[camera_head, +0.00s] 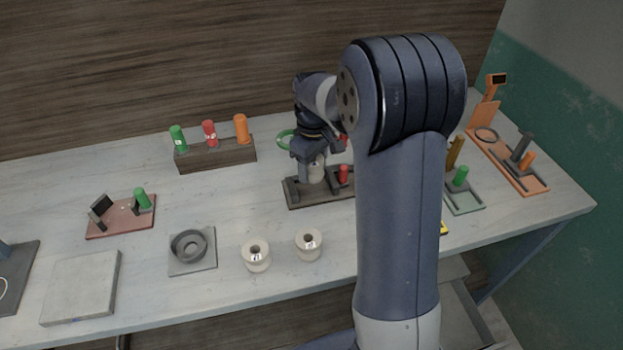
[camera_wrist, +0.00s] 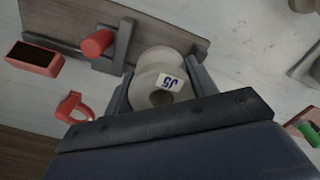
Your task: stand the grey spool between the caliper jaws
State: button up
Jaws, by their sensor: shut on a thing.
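The grey spool (camera_wrist: 145,68) is between the fingers of my gripper (camera_wrist: 161,88), which is shut on it. A white label with blue characters shows on the spool's end. In the head view my gripper (camera_head: 312,160) points down, with the spool (camera_head: 317,173) below it, roughly upright. The caliper's dark wooden base (camera_head: 311,199) lies under the spool. Its grey jaw (camera_wrist: 121,48) and red knob (camera_wrist: 97,42) are beside the spool in the wrist view; the red knob (camera_head: 343,174) is right of it in the head view. Whether the spool touches the base is hidden.
Two pale spools, a left one (camera_head: 256,262) and a right one (camera_head: 309,250), stand in front. A wooden block (camera_head: 215,157) with coloured cylinders is behind left. A red gauge (camera_wrist: 32,58) and red ring (camera_wrist: 72,106) show near the caliper. My arm hides the table's right middle.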

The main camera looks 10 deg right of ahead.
aim_at(313, 191)
jog(key=shift+f, duration=2.75)
jog(key=shift+f, duration=0.25)
jog(key=o, duration=0.9)
jog(key=shift+r, duration=0.1)
jog(key=shift+o, duration=0.2)
notch_tip(313, 191, up, 12)
jog(key=shift+r, duration=0.15)
